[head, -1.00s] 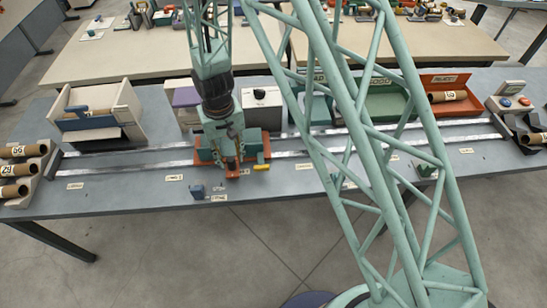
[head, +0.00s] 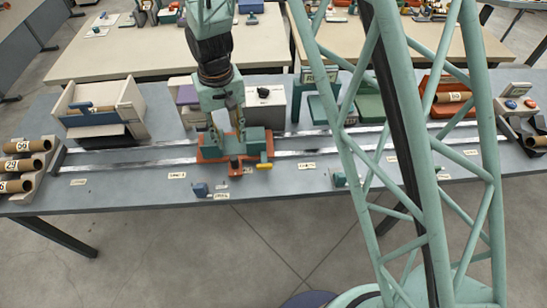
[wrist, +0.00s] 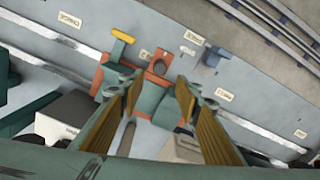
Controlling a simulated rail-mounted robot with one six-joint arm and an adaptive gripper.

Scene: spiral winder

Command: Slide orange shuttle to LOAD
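The orange shuttle (head: 208,153) sits across the two metal rails, left of the middle of the bench. It carries teal blocks, an upright orange post at the front and a yellow handle (head: 265,166) at its right. In the wrist view the shuttle (wrist: 158,68) lies below and between my fingers. My gripper (head: 228,132) is above the shuttle, pointing down. Small white labels lie along the bench front; I cannot read clearly which says LOAD.
The rails (head: 120,164) run along the bench, clear left of the shuttle. A tube rack (head: 45,178) stands at the left end, a beige bin (head: 130,98) behind the rails. A small blue block (head: 200,190) sits in front. My arm hides part of the right side.

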